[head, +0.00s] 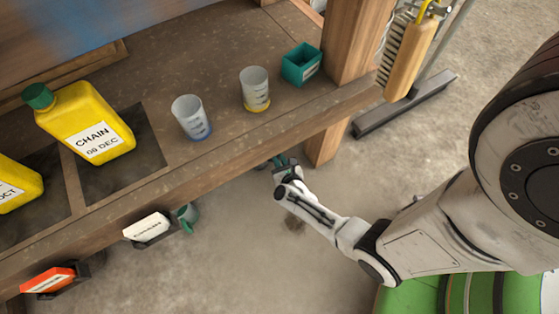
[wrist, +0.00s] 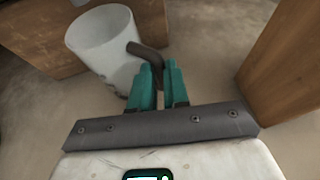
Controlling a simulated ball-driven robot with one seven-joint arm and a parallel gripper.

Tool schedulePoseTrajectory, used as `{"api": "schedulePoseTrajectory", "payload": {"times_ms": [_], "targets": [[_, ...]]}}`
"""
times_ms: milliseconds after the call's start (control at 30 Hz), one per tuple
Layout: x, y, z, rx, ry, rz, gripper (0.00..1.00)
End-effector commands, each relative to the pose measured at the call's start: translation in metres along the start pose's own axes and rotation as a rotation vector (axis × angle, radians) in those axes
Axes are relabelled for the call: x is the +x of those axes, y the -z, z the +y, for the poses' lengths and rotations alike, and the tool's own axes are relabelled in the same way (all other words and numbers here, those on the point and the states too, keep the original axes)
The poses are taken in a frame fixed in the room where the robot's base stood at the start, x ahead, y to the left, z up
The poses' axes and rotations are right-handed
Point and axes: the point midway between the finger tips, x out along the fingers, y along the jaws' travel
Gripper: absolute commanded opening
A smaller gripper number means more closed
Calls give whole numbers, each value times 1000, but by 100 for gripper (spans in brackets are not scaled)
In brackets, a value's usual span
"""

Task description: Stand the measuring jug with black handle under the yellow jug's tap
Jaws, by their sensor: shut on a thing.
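My gripper (head: 280,162) is low beside the front edge of the shelf in the head view. In the wrist view my gripper (wrist: 160,75) has its teal fingers shut on the black handle of a translucent white measuring jug (wrist: 102,42). The jug hangs off to the left of the fingers, open end up. In the head view the shelf edge seems to hide it. A yellow jug (head: 88,122) with a green cap and a CHAIN 08 DEC label is on the shelf at left. A second yellow jug (head: 15,185) is cut off. I cannot make out a tap for certain.
Two clear beakers, one blue-based (head: 190,118) and one yellow-based (head: 255,90), and a green box (head: 302,65) stand on the shelf (head: 225,140). A wooden post (head: 350,40) rises at right.

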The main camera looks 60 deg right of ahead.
Motion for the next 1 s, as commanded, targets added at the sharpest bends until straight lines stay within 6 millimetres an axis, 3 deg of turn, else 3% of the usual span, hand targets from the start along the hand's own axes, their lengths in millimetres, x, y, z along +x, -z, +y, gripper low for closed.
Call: {"api": "schedulePoseTrajectory", "payload": {"times_ms": [133, 167, 400, 767, 1000], "targets": [[1, 2, 0, -2, 0, 0, 0], [1, 2, 0, -1, 1, 0, 17], [0, 2, 0, 0, 1, 0, 40], [-1, 0, 0, 1, 1, 0, 41], [-45, -3, 0, -2, -2, 3, 41]]}}
